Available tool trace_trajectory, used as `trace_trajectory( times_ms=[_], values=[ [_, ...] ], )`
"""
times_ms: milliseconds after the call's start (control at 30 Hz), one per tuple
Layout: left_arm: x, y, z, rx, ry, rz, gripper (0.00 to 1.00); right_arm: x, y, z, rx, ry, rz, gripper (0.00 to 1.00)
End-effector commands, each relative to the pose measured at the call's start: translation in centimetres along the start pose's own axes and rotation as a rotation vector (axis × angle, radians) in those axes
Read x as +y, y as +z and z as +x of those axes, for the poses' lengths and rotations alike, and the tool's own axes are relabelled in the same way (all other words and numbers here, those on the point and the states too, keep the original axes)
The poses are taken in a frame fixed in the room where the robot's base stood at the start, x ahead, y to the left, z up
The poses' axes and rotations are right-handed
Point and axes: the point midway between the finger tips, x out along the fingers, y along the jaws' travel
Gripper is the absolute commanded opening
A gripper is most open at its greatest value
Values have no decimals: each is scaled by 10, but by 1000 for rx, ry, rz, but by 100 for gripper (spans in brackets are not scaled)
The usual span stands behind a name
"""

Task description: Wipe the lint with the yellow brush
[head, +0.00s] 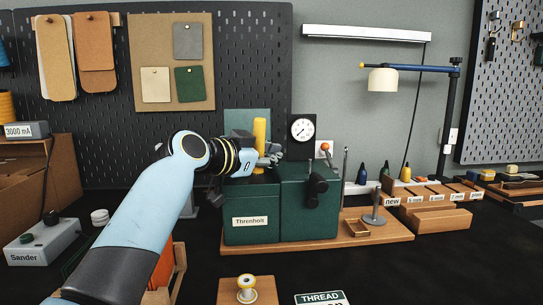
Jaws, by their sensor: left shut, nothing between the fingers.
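My left gripper (272,158) is shut and empty, above the left part of the green press (252,213). An upright yellow cylinder (259,130) stands right behind or beside the gripper. I cannot tell whether it is the yellow brush or whether the gripper touches it. Small yellow-topped items (512,169) lie at the far right, too small to identify. I cannot make out any lint. My right gripper is not in view.
The press stands on a wooden board with a small stand (374,219). A dial gauge (302,128) is behind it. A lamp (383,80) and labelled wooden bins (430,218) are at the right. A Sander box (43,243) is at the left.

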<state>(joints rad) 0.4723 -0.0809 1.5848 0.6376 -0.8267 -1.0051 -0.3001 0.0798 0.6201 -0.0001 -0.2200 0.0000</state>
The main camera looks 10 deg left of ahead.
Motion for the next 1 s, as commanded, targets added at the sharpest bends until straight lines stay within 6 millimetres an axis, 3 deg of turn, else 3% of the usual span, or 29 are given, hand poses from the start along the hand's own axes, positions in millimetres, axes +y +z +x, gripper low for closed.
trace_trajectory(
  times_ms=[1000],
  values=[
    [-14,12,-17,0,0,0,0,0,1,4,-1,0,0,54]
  ],
)
